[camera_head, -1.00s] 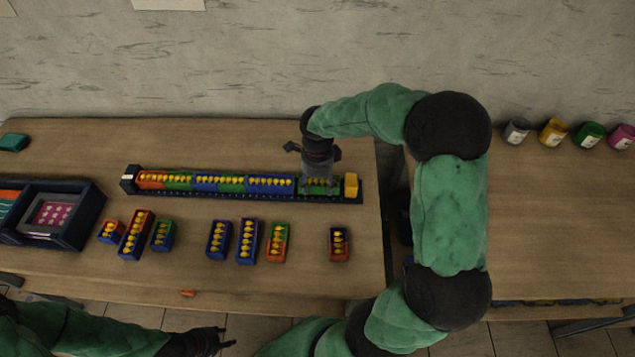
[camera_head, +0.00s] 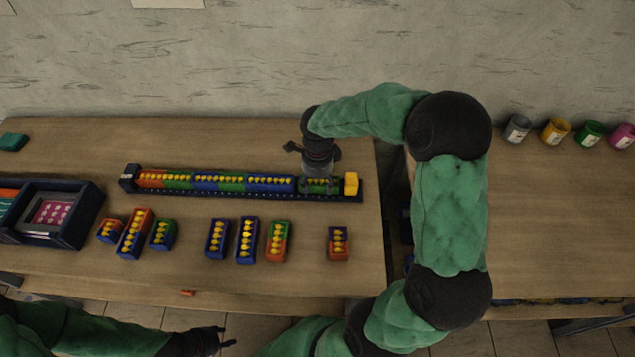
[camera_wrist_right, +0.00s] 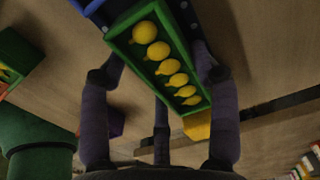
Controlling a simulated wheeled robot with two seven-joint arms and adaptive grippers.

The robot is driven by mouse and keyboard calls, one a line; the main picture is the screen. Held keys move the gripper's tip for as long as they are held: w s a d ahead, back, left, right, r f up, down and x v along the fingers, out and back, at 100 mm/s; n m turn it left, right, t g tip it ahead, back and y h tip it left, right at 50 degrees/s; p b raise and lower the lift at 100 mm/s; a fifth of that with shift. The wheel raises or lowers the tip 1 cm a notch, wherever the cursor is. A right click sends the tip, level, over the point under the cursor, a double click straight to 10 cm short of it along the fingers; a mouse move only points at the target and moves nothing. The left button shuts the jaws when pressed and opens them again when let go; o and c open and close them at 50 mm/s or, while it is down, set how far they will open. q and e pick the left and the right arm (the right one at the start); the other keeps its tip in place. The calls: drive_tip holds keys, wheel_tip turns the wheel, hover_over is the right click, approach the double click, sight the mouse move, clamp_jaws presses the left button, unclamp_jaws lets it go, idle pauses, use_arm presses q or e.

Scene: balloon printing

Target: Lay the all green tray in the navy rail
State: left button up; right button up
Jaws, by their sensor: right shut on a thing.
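The all green tray (camera_head: 322,188) holds a row of several yellow balloon-shaped pieces. It is at the right end of the navy rail (camera_head: 240,193), between a blue tray and the yellow end block. My right gripper (camera_head: 319,182) is above the rail with its fingers on the tray's two sides. The right wrist view shows the green tray (camera_wrist_right: 160,65) between the fingers. I cannot tell whether its underside rests fully on the rail. My left gripper (camera_head: 228,338) is empty and open, low in the head view, away from the rail.
A yellow block (camera_head: 351,184) closes the rail's right end. Red, green and blue trays fill the rail to the left. Several loose trays, such as a red-green one (camera_head: 278,241), lie in front. A dark case (camera_head: 75,225) stands left. Paint cups (camera_head: 555,131) stand far right.

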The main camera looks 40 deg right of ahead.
drive_tip(key=shift+f, duration=0.15)
drive_tip(key=o, duration=1.2)
drive_tip(key=shift+o, duration=0.2)
wheel_tip(320, 180, up, 12)
